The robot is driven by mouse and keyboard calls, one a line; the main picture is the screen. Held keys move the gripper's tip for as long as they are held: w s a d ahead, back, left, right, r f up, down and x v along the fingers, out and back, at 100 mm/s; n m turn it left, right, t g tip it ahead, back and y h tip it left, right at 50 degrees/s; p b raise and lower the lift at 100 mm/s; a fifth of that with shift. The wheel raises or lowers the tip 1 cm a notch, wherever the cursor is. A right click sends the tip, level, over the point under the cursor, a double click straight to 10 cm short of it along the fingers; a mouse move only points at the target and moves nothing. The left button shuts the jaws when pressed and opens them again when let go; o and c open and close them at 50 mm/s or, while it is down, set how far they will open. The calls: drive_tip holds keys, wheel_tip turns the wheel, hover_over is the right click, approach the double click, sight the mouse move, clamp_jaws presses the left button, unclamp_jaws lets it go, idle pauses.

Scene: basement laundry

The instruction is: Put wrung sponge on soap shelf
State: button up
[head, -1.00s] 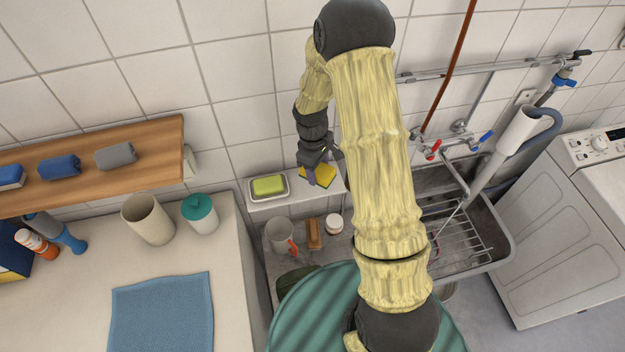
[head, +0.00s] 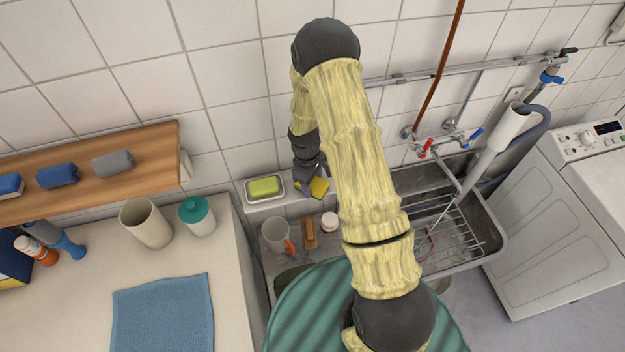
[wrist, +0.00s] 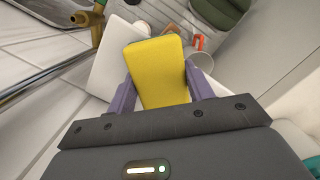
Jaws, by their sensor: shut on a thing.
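The yellow sponge (head: 319,188), with a dark layer on one side, is held between the purple fingers of my gripper (head: 309,184). In the wrist view the sponge (wrist: 157,68) fills the space between both fingers, its broad yellow face toward the camera. The white soap shelf (head: 284,205) runs along the tiled wall; its pale slab also shows beside the sponge in the wrist view (wrist: 110,62). The sponge is at the shelf's right part, to the right of the soap dish. I cannot tell whether it touches the shelf. My arm hides the area right of it.
A white dish (head: 250,192) with green soap (head: 265,187) stands on the shelf's left part. Below are a mug (head: 275,235), a wooden brush (head: 310,233) and a white jar (head: 329,222). A metal sink rack (head: 450,240) lies to the right.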

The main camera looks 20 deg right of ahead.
drive_tip(key=shift+f, duration=0.1)
drive_tip(key=o, duration=1)
drive_tip(key=r+b, duration=0.1)
drive_tip(key=r, duration=0.3)
drive_tip(key=r+b, duration=0.1)
drive_tip(key=r, duration=0.3)
drive_tip(key=w+a+r+b, duration=0.1)
drive_tip(key=r, duration=0.3)
drive_tip(key=shift+r+b, duration=0.15)
drive_tip(key=shift+b, duration=0.25)
drive_tip(key=s+r+m+t, duration=0.1)
drive_tip(key=s+r+m, duration=0.2)
drive_tip(key=s, duration=0.2)
drive_tip(key=s+r+m+t, duration=0.1)
drive_tip(key=s+r+m, duration=0.2)
drive_tip(key=s, duration=0.2)
drive_tip(key=s+d+r+m+t+y, duration=0.1)
drive_tip(key=s+r+m, duration=0.1)
drive_tip(key=s, duration=0.4)
drive_tip(key=shift+s+r+m+t, duration=0.1)
drive_tip(key=shift+r+m+t, duration=0.2)
drive_tip(key=shift+r+m, duration=0.15)
